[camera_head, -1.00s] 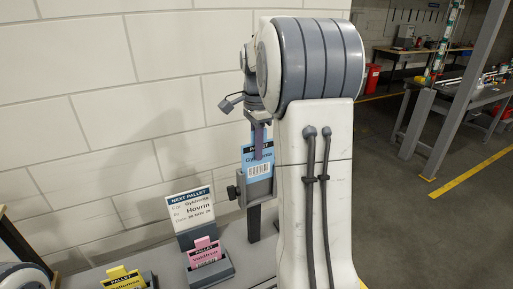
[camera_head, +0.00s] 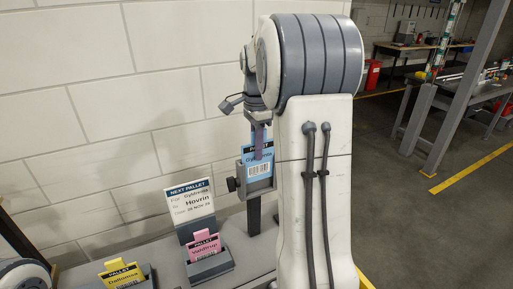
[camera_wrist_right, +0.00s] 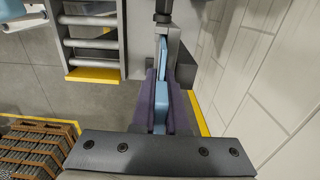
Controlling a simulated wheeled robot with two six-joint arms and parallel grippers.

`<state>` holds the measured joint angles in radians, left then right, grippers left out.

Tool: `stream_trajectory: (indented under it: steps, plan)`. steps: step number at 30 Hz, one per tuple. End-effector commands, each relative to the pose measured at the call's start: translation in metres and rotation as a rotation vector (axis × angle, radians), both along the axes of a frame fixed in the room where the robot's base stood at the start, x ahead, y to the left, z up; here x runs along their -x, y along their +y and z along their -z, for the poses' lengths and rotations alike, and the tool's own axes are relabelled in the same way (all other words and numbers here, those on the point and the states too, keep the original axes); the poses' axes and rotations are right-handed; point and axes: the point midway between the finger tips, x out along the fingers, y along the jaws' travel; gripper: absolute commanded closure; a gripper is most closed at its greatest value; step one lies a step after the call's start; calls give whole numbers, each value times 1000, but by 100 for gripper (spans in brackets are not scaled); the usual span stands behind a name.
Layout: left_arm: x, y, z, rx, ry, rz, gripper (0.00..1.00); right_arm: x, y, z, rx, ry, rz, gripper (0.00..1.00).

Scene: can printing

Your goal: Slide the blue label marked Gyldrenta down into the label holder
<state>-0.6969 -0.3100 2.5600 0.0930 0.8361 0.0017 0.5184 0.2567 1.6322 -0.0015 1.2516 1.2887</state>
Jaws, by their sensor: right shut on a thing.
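The blue label (camera_head: 259,170) has a dark top band, a name line partly covered by a finger, and a barcode. My right gripper (camera_head: 260,150) is shut on its upper part and holds it upright. The label's lower edge sits between the sides of the grey label holder (camera_head: 262,187), which stands on a dark post; how deep it sits is hard to tell. In the right wrist view the blue label (camera_wrist_right: 161,100) shows edge-on between the purple fingers, with the grey holder (camera_wrist_right: 185,68) beyond. My left gripper is not in view.
On the grey bench stand a white "Next pallet" sign (camera_head: 190,202), a pink label (camera_head: 205,245) in a grey stand and a yellow label (camera_head: 122,275) in another. A white block wall (camera_head: 90,110) is close behind. Open floor lies to the right.

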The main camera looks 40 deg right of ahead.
Motion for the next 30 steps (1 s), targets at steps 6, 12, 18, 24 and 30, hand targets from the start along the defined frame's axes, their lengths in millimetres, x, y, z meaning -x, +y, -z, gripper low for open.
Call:
stream_trajectory:
  steps: [6,12,18,24,30]
  plan:
    - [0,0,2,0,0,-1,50,0,0,4,0,0,0,58]
    - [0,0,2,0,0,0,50,0,0,4,0,1,0,53]
    - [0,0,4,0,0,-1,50,0,0,-1,0,0,0,53]
    - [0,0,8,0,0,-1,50,-1,-1,-34,2,-5,0,53]
    - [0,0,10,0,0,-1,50,-1,0,-74,2,-4,0,53]
